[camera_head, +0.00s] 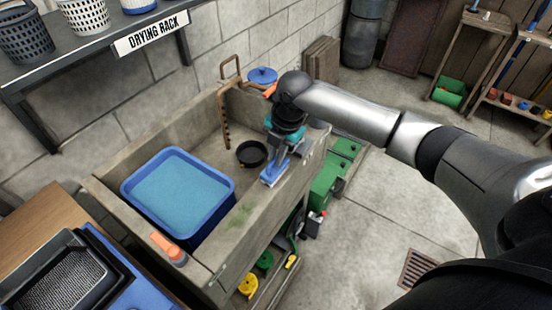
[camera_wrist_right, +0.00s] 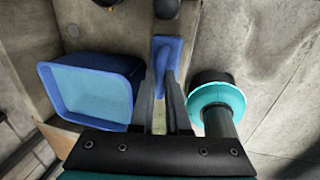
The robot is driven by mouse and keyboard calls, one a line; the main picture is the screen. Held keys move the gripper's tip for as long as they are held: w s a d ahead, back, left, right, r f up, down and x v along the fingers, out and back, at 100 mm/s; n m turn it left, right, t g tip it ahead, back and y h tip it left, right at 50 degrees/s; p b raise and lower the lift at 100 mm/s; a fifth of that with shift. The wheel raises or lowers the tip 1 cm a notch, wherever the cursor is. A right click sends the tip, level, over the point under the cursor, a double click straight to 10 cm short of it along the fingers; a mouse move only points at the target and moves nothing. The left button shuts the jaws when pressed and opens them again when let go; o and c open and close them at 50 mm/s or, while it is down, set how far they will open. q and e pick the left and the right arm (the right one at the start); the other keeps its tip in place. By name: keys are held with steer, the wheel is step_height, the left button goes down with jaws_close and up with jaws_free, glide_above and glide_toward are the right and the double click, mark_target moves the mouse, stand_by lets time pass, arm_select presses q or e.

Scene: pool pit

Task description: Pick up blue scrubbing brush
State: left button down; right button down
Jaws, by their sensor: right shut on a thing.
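The blue scrubbing brush (camera_head: 273,174) is at the right side of the stone sink, beneath my right gripper (camera_head: 278,158). In the right wrist view the blue brush (camera_wrist_right: 168,50) shows at the tips of the two dark fingers of my right gripper (camera_wrist_right: 165,80). The fingers are shut on the brush, and they hide part of it. I cannot tell whether the brush touches the sink. My left gripper is in neither view.
A blue tub of water (camera_head: 128,193) stands in the stone sink (camera_head: 205,245), left of the brush. A round black piece (camera_head: 252,153) lies near the gripper. An orange-topped item (camera_head: 168,247) is on the front rim. A drying rack shelf (camera_head: 100,42) hangs upper left.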

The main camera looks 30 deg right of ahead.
step_height(320, 180, up, 20)
steer(key=p, duration=0.3)
steer(key=shift+f+p, duration=0.2)
steer(key=shift+p, duration=0.2)
steer(key=c, duration=1.5)
jaws_free()
jaws_close()
steer(key=shift+a, duration=0.1)
